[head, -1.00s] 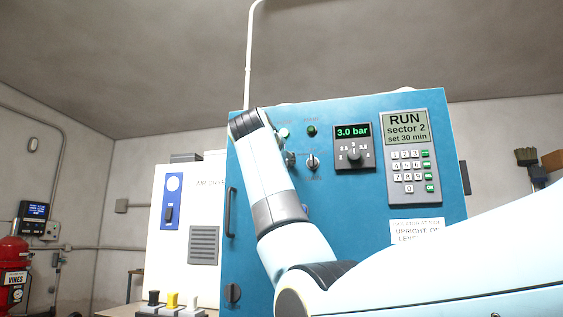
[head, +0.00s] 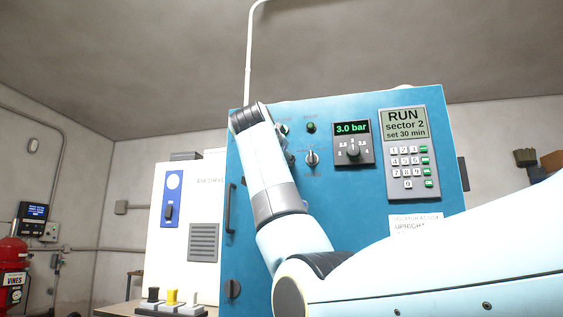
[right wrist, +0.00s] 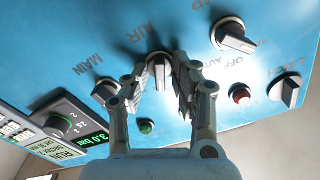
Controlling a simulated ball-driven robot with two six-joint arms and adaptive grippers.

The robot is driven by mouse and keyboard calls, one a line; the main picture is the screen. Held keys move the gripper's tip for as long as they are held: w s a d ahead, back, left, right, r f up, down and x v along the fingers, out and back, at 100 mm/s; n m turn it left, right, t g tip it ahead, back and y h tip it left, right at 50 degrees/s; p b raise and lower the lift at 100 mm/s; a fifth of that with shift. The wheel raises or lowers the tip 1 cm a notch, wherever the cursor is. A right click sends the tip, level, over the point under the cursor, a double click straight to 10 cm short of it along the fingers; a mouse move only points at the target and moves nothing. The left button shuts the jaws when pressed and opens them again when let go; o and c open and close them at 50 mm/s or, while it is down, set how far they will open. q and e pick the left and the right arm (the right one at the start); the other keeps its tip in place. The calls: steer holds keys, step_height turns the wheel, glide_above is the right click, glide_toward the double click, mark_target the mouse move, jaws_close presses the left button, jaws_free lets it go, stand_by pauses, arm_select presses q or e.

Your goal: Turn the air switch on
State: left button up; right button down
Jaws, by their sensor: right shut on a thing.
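The air switch (right wrist: 159,70) is a pale rotary knob under the word AIR on the blue panel, seen in the right wrist view. My right gripper (right wrist: 159,84) has its two fingers closed on the knob, one on each side. The knob's exact pointing direction is hard to read between the fingers. My left gripper is in neither current view.
The MAIN switch (right wrist: 105,91) is close beside the held knob. Another knob (right wrist: 232,36), a red lamp (right wrist: 240,94) and a green lamp (right wrist: 147,126) are nearby. The blue cabinet's pressure display (head: 352,128) reads 3.0 bar. A white cabinet (head: 204,272) stands left.

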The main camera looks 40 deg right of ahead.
steer(key=shift+f+m+b, duration=0.1)
steer(key=shift+m+b, duration=0.45)
steer(key=shift+m, duration=1.35)
steer(key=c, duration=1.4)
jaws_free()
steer(key=v, duration=1.2)
steer(key=shift+d, duration=0.1)
